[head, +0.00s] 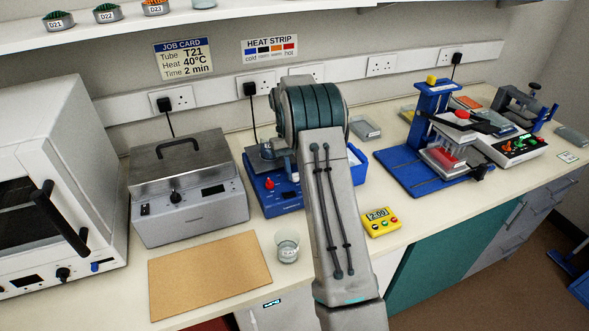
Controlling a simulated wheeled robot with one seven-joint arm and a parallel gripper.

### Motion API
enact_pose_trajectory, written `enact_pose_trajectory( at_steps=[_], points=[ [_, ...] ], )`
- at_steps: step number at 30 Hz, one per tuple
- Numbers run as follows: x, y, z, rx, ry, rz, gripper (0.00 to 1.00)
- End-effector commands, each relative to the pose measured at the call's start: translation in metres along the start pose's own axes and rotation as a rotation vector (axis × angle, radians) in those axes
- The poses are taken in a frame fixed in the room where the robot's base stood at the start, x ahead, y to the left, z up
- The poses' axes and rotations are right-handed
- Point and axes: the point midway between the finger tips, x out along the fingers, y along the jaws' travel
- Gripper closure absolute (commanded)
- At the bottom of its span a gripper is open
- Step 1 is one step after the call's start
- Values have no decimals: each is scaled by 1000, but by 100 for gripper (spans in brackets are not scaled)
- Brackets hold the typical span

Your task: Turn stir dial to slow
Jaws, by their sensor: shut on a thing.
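A blue bench unit (272,201) with a metal top stands behind my arm near the middle of the bench. A small red knob (268,184) shows on its front; the right part of the unit is hidden by my arm. I cannot read which knob is the stir dial or where it points. My gripper is hidden behind my own arm, so neither its jaws nor what they touch can be seen.
A metal lidded bath (190,199), a cork board (208,278) and a glass beaker (287,247) are at left. A yellow timer (382,222) lies right of my arm. Farther right are a blue stand (408,176) and a white control unit (518,146).

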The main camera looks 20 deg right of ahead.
Motion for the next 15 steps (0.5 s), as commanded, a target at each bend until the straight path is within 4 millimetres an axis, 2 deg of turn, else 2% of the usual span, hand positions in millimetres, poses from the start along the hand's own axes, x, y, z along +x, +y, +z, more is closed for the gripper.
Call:
enact_pose_trajectory(
  at_steps=[10,11,12,13,15],
  points=[
    [-1,0,0,1,3,-1,100],
    [-1,0,0,1,3,-1,75],
    [-1,0,0,1,3,-1,64],
    [-1,0,0,1,2,-1,56],
    [0,0,0,1,2,-1,56]
  ],
)
